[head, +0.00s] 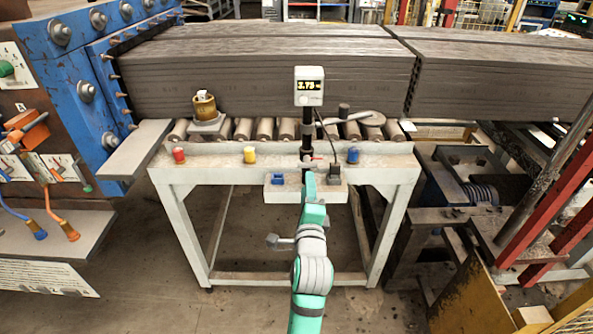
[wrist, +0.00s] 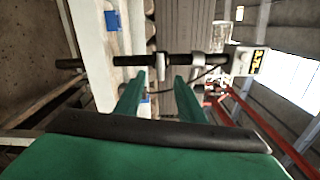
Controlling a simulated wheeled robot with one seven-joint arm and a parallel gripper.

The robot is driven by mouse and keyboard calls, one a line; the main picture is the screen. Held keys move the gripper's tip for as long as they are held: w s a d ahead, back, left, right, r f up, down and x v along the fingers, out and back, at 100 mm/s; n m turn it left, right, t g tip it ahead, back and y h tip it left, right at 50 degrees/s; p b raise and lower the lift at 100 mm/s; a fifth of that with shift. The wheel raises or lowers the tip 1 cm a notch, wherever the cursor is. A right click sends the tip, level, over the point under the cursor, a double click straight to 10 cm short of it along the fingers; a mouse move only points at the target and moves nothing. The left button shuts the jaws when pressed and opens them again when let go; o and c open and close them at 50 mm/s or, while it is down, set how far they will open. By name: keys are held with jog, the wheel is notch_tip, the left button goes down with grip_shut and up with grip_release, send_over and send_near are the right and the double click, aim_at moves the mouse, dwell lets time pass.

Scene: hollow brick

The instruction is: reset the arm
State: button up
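My teal arm reaches forward from the bottom of the head view. My gripper (head: 310,178) is at the front of the white roller table (head: 380,177), in front of a dark upright post (head: 307,137). In the wrist view my gripper (wrist: 159,78) has two green fingers standing apart. No object is seen held between them. The post (wrist: 120,60) lies across the wrist picture beyond the fingertips, with a light clamp behind the gap. Whether the fingers touch the post cannot be told.
A display box (head: 309,85) tops the post. Red (head: 179,155), yellow (head: 250,155) and blue (head: 353,155) knobs line the table front. A small shelf (head: 282,195) holds a blue piece (head: 277,179) and a black block (head: 334,173). Long grey brick slabs (head: 260,75) lie behind. Floor beside my arm is open.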

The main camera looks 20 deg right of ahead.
jog(key=s+a+f+n+y, duration=0.1)
jog(key=s+a+f+n, duration=0.3)
jog(key=s+f+n, duration=0.45)
jog(key=s+a+f+n+y, duration=0.2)
jog(key=s+a+f+n, duration=0.35)
jog(key=s+f, duration=0.6)
jog(key=s+a+n+g+y, duration=0.1)
jog(key=s+a+n, duration=0.3)
jog(key=s, duration=0.9)
jog(key=s+a+n+g+y, duration=0.1)
jog(key=s+a+n, duration=0.4)
jog(key=s, duration=0.8)
jog(key=shift+s+a, duration=0.35)
jog(key=shift+a, duration=0.35)
